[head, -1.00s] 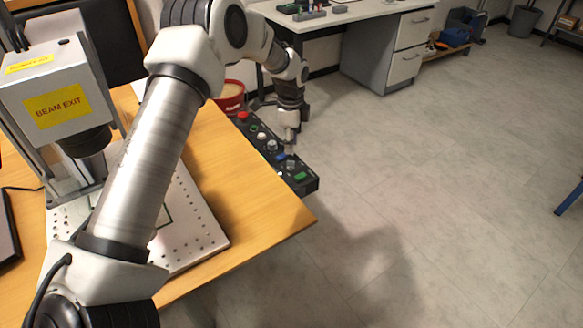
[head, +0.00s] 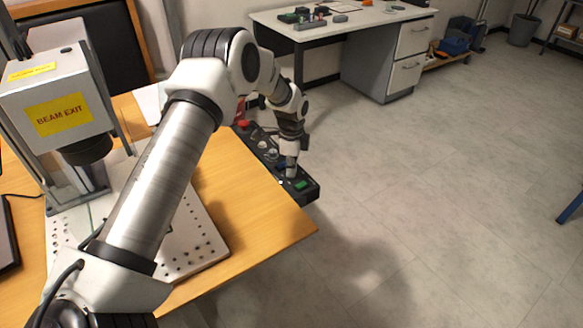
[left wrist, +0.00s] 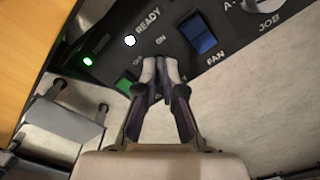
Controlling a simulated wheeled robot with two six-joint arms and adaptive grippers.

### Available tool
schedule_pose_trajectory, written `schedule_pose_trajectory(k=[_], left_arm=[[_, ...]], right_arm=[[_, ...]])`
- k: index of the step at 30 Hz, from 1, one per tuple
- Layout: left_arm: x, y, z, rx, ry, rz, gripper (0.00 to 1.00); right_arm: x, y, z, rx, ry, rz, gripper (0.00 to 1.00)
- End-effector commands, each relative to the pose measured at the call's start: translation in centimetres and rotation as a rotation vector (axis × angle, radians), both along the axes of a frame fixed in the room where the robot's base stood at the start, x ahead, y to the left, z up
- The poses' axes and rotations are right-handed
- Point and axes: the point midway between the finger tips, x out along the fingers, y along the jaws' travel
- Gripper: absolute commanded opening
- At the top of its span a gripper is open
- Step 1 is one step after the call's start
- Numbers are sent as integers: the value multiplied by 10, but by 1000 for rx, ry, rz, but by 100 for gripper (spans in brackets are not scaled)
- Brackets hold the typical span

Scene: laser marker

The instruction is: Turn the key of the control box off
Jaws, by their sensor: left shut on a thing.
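The black control box (head: 307,195) lies along the right edge of the wooden table in the head view. Its dark panel (left wrist: 185,60) fills the upper part of the left wrist view. My left gripper (head: 290,173) reaches down onto the box near its front end. In the left wrist view the two fingertips (left wrist: 161,66) are closed together at the panel, just below an "ON" label. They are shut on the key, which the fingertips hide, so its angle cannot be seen. My right gripper is not in view.
Around the fingers are a white READY light (left wrist: 130,40), a blue FAN switch (left wrist: 199,32) and a green light (left wrist: 88,62). The laser head (head: 55,105) stands on the wooden table (head: 255,205) at left.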

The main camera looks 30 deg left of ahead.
Motion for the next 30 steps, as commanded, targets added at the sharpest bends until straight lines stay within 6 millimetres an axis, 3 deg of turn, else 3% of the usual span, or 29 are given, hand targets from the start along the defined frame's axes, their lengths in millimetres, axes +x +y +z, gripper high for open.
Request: schedule_pose_trajectory(k=[14, 30], left_arm=[[0, 0, 2, 0, 2, 148, 0], [0, 0, 2, 1, 2, 632, 0]], right_arm=[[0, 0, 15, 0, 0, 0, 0], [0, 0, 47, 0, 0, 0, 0]])
